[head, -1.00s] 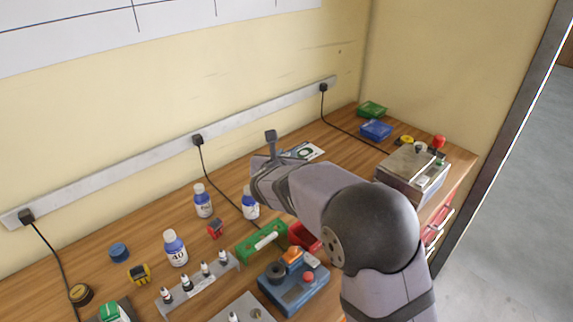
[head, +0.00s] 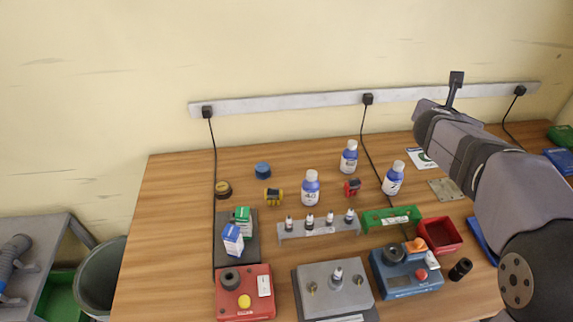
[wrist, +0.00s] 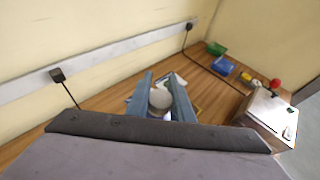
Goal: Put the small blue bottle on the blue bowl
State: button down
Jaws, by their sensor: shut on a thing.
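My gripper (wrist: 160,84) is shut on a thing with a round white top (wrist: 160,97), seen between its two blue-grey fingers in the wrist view. The white top resembles the bottle caps here, so I take it for the small blue bottle; its body is hidden. In the head view my arm covers the fingers and the held thing. A blue open container (head: 480,240) lies partly behind my arm. Another blue container (head: 560,160) is at the right edge, and shows in the wrist view (wrist: 225,66). I cannot tell which is the blue bowl.
Three white-capped blue bottles (head: 310,187), (head: 348,157), (head: 393,178) stand on the bench. A rack of small vials (head: 320,227), a red bin (head: 440,235) and a blue control box (head: 405,270) stand nearer. A metal-topped box (wrist: 267,115) is at the right.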

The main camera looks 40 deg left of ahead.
jog(key=s+a+n+g+y+p, duration=0.1)
jog(key=s+a+n+y+p, duration=0.35)
jog(key=a, duration=1.05)
jog(key=s+a+n+g+y+p, duration=0.1)
jog(key=s+a+n+g+y, duration=0.1)
jog(key=s+a, duration=0.9)
jog(key=s+a+n+g+y+p, duration=0.1)
jog(key=s+a+n+y+p, duration=0.2)
jog(key=a, duration=1.5)
notch_tip(320, 180, down, 15)
jog(key=b, duration=0.1)
jog(key=shift+s+y, duration=0.4)
jog(key=shift+y, duration=0.05)
jog(key=shift+d+f+b, duration=0.1)
jog(key=shift+f+b, duration=0.15)
jog(key=shift+b, duration=0.05)
jog(key=c, duration=1.6)
grip_release()
jog(key=shift+o, duration=0.2)
jog(key=shift+r, duration=0.1)
